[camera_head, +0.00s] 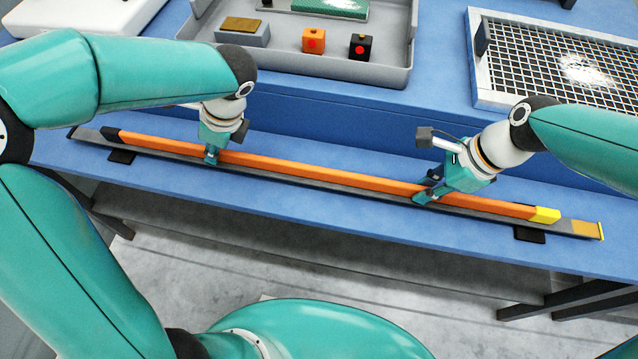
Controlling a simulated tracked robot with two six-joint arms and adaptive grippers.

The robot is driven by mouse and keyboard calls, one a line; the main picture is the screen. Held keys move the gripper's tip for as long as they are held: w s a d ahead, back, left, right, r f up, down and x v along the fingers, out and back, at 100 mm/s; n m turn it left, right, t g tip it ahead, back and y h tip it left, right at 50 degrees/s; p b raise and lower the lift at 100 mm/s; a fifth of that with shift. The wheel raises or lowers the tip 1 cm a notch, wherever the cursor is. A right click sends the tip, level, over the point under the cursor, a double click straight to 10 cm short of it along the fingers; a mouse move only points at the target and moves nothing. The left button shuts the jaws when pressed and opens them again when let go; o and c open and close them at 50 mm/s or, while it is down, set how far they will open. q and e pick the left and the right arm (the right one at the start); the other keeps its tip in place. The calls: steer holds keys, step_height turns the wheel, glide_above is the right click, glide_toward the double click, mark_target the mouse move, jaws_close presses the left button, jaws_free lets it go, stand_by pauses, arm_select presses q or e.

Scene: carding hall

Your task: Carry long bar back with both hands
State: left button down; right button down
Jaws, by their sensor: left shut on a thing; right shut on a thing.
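A long orange bar (320,176) lies across the blue bench from left to right. It has a black left end (112,134) and a yellow right end (545,215). Below and along it runs a dark grey rail (300,184) with a yellow-brown patch at its right end. My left gripper (211,158) is shut on the bar left of its middle. My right gripper (424,198) is shut on the bar right of its middle. The fingertips partly hide the bar there. I cannot tell whether the bar touches the rail.
The blue bench top (330,205) has a raised step behind the bar. A grey tray (380,75) at the back holds an orange block (314,40), a black block (361,47) and a grey block (242,36). A framed mesh panel (560,65) lies at the right. The bench's front edge is near.

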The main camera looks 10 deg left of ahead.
arm_select(q)
steer(key=shift+f, duration=0.4)
arm_select(e)
steer(key=shift+f, duration=0.4)
arm_select(q)
steer(key=c, duration=1.6)
jaws_free()
arm_select(e)
steer(key=c, duration=1.6)
jaws_free()
arm_select(q)
steer(key=o, duration=0.4)
arm_select(e)
steer(key=o, duration=0.4)
arm_select(q)
steer(key=v, duration=1.1)
steer(key=shift+d+r, duration=0.1)
steer(key=shift+r, duration=0.4)
arm_select(e)
steer(key=shift+d+r, duration=0.25)
steer(key=shift+r, duration=0.3)
steer(key=v, duration=1)
steer(key=shift+d+r, duration=0.15)
steer(key=shift+r, duration=0.2)
arm_select(q)
steer(key=shift+s+d+f, duration=0.1)
arm_select(e)
steer(key=shift+s, duration=0.1)
